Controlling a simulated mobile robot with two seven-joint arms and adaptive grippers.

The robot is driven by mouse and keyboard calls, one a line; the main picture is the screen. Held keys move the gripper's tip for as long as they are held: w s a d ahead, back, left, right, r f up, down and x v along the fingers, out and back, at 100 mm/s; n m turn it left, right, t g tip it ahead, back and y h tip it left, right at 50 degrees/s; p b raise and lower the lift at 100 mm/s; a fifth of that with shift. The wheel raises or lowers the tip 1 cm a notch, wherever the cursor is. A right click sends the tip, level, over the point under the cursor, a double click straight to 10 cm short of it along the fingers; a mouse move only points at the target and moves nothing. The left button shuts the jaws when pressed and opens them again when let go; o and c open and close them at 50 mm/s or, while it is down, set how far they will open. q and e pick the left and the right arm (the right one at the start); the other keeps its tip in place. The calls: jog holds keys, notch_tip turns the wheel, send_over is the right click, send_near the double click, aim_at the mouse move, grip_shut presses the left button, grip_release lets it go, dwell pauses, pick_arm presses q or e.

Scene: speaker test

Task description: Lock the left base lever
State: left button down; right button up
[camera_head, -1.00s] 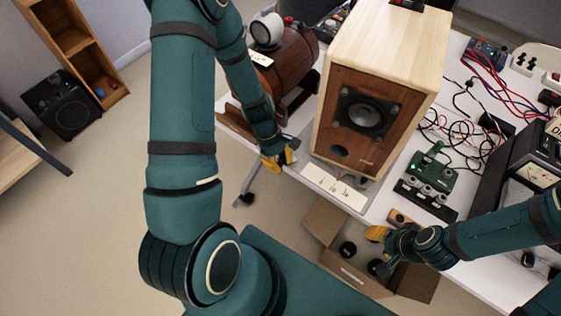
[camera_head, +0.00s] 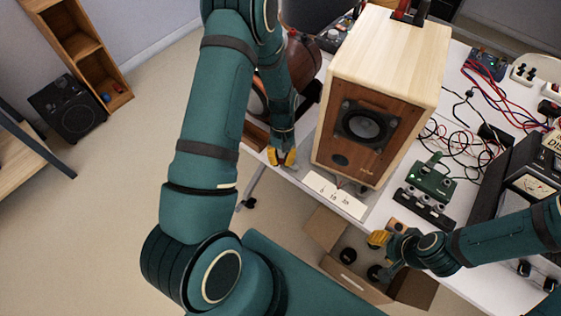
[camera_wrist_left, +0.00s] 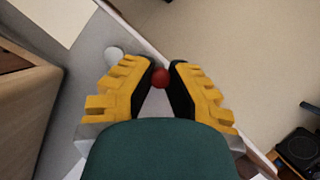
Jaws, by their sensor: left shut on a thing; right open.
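A wooden speaker (camera_head: 365,130) stands upright on a grey base plate at the table's left front edge. My left gripper (camera_head: 283,160) is at the table edge, just left of the speaker's lower corner. In the left wrist view its yellow fingers are shut on a small red ball knob (camera_wrist_left: 160,78), which appears to be the left base lever's end. The lever's shaft is hidden behind the fingers and wrist. My right gripper (camera_head: 378,239) is open and empty above an open cardboard box.
The cardboard box (camera_head: 326,228) holds dark round pieces below the table front. A white card (camera_head: 335,195) lies before the speaker. A green device (camera_head: 434,181), cables and a meter (camera_head: 530,187) crowd the right. A brown barrel-like object (camera_head: 302,58) stands behind my left arm.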

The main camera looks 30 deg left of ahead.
pick_arm(q)
jog(key=shift+w+m+g+y, duration=0.15)
jog(key=shift+w+m+y, duration=0.15)
jog(key=shift+m, duration=0.5)
jog(key=shift+w+m+g+y, duration=0.2)
jog(key=shift+w+m, duration=0.1)
jog(key=shift+m, duration=0.5)
jog(key=c, duration=0.9)
grip_release()
jog(key=shift+w, duration=0.1)
jog(key=d+v, duration=0.1)
jog(key=v, duration=1.1)
jog(key=shift+a, duration=0.35)
